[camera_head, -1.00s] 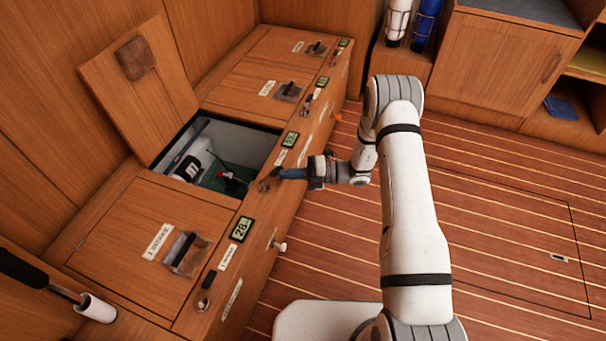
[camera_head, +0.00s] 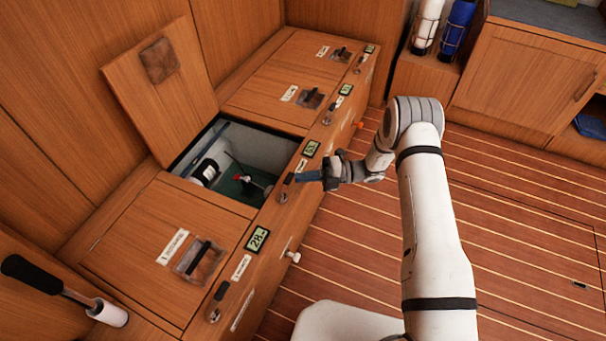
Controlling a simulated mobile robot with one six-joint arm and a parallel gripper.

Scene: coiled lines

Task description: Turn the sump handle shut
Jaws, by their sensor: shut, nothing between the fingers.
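The open locker (camera_head: 262,147) in the bench shows a grey-green inside, with a white cylinder (camera_head: 206,172) at its left. A small red-topped fitting (camera_head: 241,178) with dark parts sits low inside; it may be the sump handle, but it is too small to tell which way it is turned. My gripper (camera_head: 298,177) has blue fingers that are shut and empty. It points left at the bench's front edge, right of the open locker and outside it. Its tips are close to a small dark latch (camera_head: 286,188); I cannot tell whether they touch.
The raised lid (camera_head: 175,105) leans on the wall behind the opening. Closed lids (camera_head: 150,245) with recessed pulls lie on either side. Small displays (camera_head: 257,240) and latches line the front edge. A black-handled rod (camera_head: 40,280) stands at lower left. The striped floor (camera_head: 480,220) is clear at right.

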